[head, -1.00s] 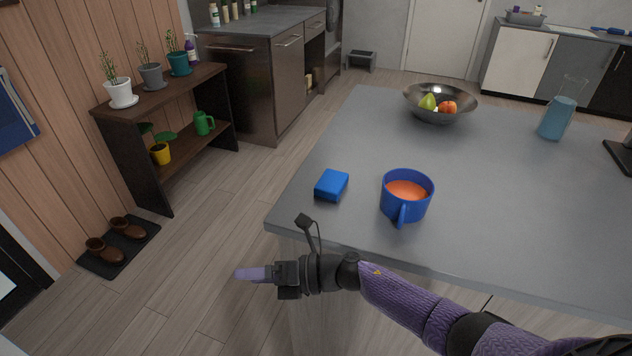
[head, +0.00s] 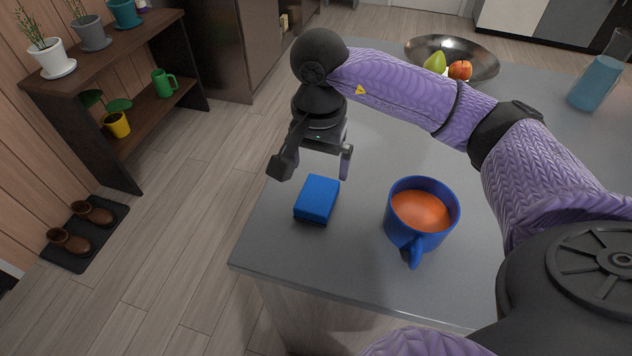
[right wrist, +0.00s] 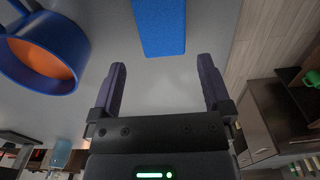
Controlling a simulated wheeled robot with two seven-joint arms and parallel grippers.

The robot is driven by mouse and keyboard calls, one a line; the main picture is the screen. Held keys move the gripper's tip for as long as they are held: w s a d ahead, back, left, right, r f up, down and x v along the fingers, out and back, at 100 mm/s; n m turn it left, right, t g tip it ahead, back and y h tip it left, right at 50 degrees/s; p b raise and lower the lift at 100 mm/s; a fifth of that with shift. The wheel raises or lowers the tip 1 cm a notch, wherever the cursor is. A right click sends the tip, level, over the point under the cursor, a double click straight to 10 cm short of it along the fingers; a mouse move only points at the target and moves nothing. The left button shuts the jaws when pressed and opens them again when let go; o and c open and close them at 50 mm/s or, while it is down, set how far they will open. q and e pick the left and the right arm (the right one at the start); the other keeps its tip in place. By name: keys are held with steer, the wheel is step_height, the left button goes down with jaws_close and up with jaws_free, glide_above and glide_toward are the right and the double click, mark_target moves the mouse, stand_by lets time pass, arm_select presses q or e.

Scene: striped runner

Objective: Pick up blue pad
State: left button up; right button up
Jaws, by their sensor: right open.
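The blue pad (head: 317,199) is a small block lying flat near the left edge of the grey countertop (head: 340,281). In the right wrist view the pad (right wrist: 160,25) is at the top, ahead of the fingertips and between their lines. My right gripper (head: 332,172) is open and empty, above the counter just beyond the pad in the head view and apart from it. Its two fingers (right wrist: 162,80) are spread wide in the right wrist view. One finger is mostly hidden in the head view. My left gripper is not in view.
A blue mug (head: 420,215) of orange liquid stands right of the pad and also shows in the right wrist view (right wrist: 42,50). A metal bowl (head: 478,60) with fruit and a blue-filled pitcher (head: 597,82) stand farther back. The counter's front left is clear.

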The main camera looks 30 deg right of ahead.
mark_target(317, 193)
step_height(317, 193, down, 9)
steer(key=shift+w+r+b, duration=0.1)
steer(key=shift+r+b, duration=0.05)
steer(key=shift+b, duration=0.75)
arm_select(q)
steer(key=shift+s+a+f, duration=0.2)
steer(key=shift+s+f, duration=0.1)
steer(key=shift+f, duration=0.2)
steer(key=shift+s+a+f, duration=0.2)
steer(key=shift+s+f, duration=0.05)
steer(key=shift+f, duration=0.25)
arm_select(e)
steer(key=shift+r, duration=0.1)
steer(key=shift+c, duration=0.3)
steer(key=c, duration=0.9)
steer(key=shift+o, duration=0.2)
step_height(317, 193, up, 9)
steer(key=shift+r+p, duration=0.1)
steer(key=shift+p, duration=1.05)
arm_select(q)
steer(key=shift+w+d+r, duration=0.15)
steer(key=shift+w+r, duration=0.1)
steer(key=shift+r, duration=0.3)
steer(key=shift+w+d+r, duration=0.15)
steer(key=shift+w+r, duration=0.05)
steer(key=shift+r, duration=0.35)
arm_select(e)
steer(key=shift+r, duration=0.45)
